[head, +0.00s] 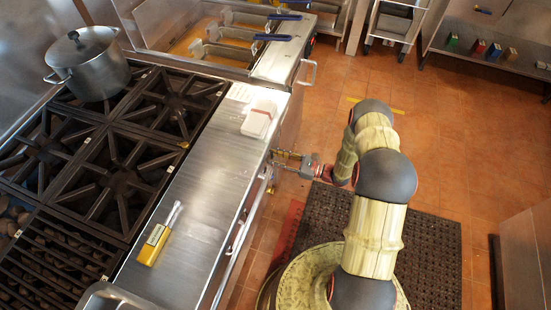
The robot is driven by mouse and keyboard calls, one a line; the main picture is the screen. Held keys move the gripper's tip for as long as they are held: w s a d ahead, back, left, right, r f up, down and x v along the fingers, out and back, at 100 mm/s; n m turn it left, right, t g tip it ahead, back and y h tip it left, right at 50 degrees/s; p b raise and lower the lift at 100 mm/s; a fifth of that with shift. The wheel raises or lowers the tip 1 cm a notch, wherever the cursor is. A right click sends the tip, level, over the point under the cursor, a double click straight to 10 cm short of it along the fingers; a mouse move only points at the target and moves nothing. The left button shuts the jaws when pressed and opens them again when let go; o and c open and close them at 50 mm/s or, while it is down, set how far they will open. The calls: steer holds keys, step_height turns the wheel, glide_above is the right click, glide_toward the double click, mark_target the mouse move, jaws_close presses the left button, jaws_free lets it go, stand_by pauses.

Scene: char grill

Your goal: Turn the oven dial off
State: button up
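The range (205,185) has a steel front ledge, and its front face drops away below the ledge on the right side. My gripper (279,159) is at this front face, just right of the ledge edge, pointing left toward the range. Its fingertips are small in the picture and partly against the range front. I cannot tell whether they are apart or closed, or whether they touch anything. The oven dial cannot be made out; the ledge and my gripper cover much of the front face from this high view.
A steel pot (92,66) stands on the black burner grates (120,180). A white container (258,122) and a yellow-handled brush (155,240) lie on the ledge. A fryer with baskets (232,50) stands beyond. A dark perforated mat (425,250) covers the floor by my base.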

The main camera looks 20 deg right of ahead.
steer(key=shift+f, duration=0.1)
stand_by(0.4)
steer(key=o, duration=1.1)
steer(key=shift+d, duration=0.1)
steer(key=v, duration=1.1)
steer(key=shift+s+d, duration=0.25)
steer(key=shift+d, duration=0.05)
